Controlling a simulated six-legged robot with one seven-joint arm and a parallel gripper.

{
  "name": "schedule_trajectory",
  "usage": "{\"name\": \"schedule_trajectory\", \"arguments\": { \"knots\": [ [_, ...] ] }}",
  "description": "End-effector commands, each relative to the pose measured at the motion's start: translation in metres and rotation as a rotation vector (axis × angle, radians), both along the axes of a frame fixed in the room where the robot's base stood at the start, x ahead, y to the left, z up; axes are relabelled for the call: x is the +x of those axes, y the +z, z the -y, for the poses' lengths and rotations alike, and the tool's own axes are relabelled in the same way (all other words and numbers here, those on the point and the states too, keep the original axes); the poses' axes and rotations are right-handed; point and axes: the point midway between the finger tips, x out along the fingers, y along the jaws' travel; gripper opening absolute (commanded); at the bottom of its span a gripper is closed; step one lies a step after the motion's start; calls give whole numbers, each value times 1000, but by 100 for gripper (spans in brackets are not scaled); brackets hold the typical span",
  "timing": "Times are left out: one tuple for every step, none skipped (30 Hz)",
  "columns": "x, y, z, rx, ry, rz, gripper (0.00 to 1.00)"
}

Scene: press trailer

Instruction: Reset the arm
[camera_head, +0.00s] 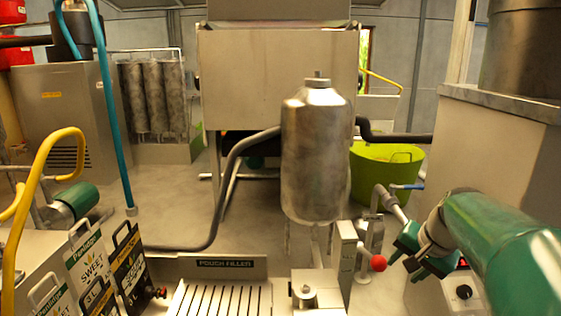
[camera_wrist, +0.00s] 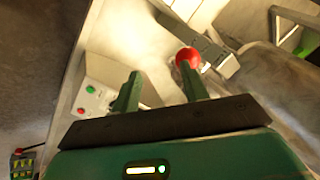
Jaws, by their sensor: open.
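My arm (camera_head: 500,245), green with a grey joint, reaches in from the right edge in the head view. My gripper (camera_head: 398,250) is near the red ball knob (camera_head: 378,263) of the pouch filler, just to its right. In the wrist view my gripper (camera_wrist: 160,90) shows two green fingers spread apart with nothing between them. The red knob (camera_wrist: 188,58) appears just beyond the right fingertip; I cannot tell whether they touch.
A steel tank (camera_head: 316,150) stands above the pouch filler (camera_head: 225,266) in the middle. Juice pouches (camera_head: 128,260) stand at lower left. A lime-green tub (camera_head: 385,178) is behind. A steel cabinet (camera_head: 485,180) with a black dial (camera_head: 463,292) is close on the right. Hoses cross the left side.

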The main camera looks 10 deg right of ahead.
Motion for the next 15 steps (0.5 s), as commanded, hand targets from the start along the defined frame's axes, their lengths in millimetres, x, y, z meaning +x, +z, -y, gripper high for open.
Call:
{"name": "schedule_trajectory", "arguments": {
  "knots": [
    [-5,5,-34,-37,84,1,44],
    [-9,5,-51,-59,128,0,44],
    [-15,5,-72,-89,186,-1,44],
    [-21,5,-87,-111,231,-2,44],
    [-27,5,-102,-135,276,-1,44],
    [-35,4,-120,-167,335,2,44],
    [-42,3,-133,-192,378,3,44],
    [-49,2,-146,-216,422,6,44],
    [-59,-1,-162,-247,479,10,44],
    [-67,-3,-172,-272,521,14,44],
    [-74,-5,-182,-298,563,18,44],
    [-84,-8,-193,-328,614,26,44],
    [-91,-11,-201,-350,649,31,44],
    [-97,-14,-207,-370,681,35,44],
    [-104,-17,-214,-394,717,41,44]
  ]
}}
